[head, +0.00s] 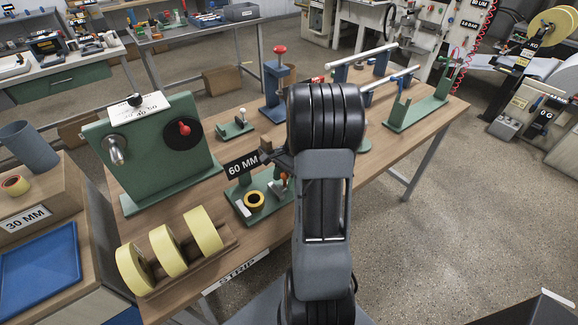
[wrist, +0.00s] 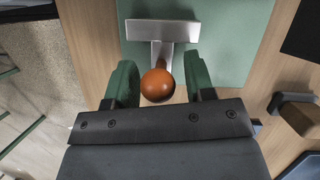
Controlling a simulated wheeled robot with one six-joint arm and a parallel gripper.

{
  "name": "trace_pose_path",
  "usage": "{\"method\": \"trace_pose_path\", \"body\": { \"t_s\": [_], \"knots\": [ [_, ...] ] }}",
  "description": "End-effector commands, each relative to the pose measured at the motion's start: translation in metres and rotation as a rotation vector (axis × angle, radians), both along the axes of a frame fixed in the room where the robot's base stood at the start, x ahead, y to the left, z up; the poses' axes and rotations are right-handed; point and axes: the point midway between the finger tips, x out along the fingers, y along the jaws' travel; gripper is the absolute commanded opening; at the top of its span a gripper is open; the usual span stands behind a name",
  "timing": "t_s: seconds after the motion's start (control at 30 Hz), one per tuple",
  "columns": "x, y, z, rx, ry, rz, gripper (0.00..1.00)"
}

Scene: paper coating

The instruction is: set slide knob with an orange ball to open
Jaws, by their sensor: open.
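An orange ball knob (wrist: 157,85) shows in the wrist view at the near end of a short metal stem. The stem joins a flat metal crosspiece (wrist: 163,31) over a green plate (wrist: 235,45). My gripper (wrist: 160,77) is open, with one green finger on each side of the ball. Gaps show between the ball and both fingers, and nothing is held. Whether the fingers are level with the ball in height is hard to tell.
A wooden block (wrist: 298,117) lies right of my gripper in the wrist view.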

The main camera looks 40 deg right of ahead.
Motion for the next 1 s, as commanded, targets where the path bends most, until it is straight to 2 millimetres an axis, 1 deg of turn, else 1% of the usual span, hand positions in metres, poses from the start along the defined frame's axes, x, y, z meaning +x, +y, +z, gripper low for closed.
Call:
{"method": "trace_pose_path", "body": {
  "t_s": [0.17, 0.4, 0.6, 0.8, 1.0],
  "knots": [
    [0.002, -0.011, 0.026, -0.004, -0.004, -0.002, 0.49],
    [0.004, -0.03, 0.072, -0.004, -0.005, -0.001, 0.49],
    [0.006, -0.042, 0.102, -0.004, -0.002, -0.001, 0.49],
    [0.007, -0.049, 0.119, -0.003, -0.002, 0.001, 0.49],
    [0.007, -0.05, 0.123, -0.001, 0.0, 0.001, 0.49]
  ]
}}
